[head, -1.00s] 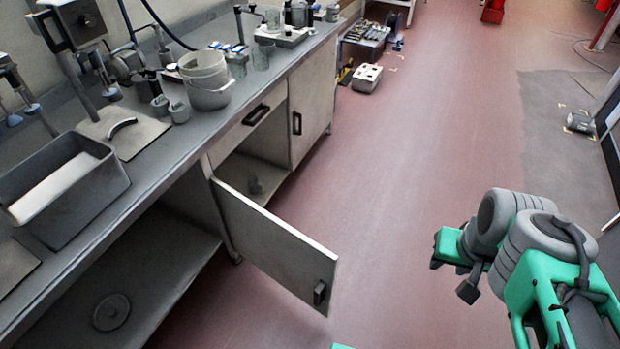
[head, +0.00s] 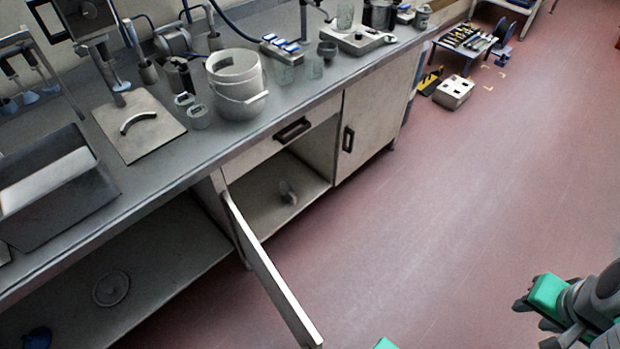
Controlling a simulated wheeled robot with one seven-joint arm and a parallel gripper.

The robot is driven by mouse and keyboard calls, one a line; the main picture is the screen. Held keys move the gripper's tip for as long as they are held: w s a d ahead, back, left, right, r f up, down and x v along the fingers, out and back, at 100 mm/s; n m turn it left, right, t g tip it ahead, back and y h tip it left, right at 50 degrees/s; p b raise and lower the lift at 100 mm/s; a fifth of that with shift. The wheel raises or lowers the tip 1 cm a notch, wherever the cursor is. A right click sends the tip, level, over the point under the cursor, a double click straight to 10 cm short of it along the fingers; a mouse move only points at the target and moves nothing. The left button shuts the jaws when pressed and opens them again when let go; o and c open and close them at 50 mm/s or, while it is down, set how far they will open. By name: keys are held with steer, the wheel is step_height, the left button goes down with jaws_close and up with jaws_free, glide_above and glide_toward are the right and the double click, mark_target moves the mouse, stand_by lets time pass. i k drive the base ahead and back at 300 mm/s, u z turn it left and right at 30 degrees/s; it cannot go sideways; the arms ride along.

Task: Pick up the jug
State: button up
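A small clear vessel (head: 288,192), possibly the jug, stands inside the open cupboard under the bench. It is too small and blurred for me to make out a handle or spout. A white bucket-like vessel (head: 235,88) with a wire handle stands on the bench above the cupboard. My gripper (head: 522,304) is at the lower right over the open floor, well away from the cupboard and both vessels. It is partly cut off by the frame edge, and its finger opening is unclear.
The open cupboard door (head: 270,275) juts out over the floor, left of my arm. The bench (head: 190,160) carries a grey bin (head: 60,185), a metal plate (head: 138,122) and a scale (head: 355,38). A white box (head: 453,91) lies on the floor. The red floor (head: 440,210) between is clear.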

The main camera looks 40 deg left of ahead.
mark_target(288, 195)
steer(key=i, duration=2.2)
steer(key=u, duration=3.35)
steer(key=i, duration=1.5)
steer(key=u, duration=2.1)
